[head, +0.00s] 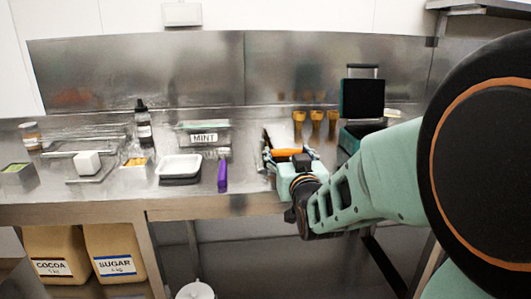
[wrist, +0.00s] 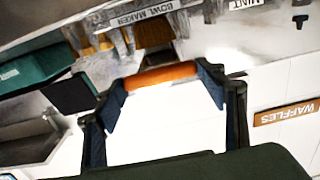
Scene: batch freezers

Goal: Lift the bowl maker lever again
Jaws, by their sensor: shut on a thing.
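The bowl maker lever ends in an orange handle (head: 284,154), just beyond my wrist in the head view. It also shows in the wrist view (wrist: 160,75), lying across between my two fingertips. My gripper (head: 288,160) is shut on this orange handle, with one finger at each end of it in the wrist view (wrist: 163,86). A "BOWL MAKER" label (wrist: 150,14) is at the top of the wrist view. Most of the bowl maker's body is hidden behind my gripper and arm in the head view.
Several orange-brown cones (head: 316,116) stand behind my gripper, beside a black panel (head: 362,98). To the left are a purple object (head: 222,175), a white tray (head: 180,166) and a MINT container (head: 203,138). The steel counter front (head: 240,201) is clear.

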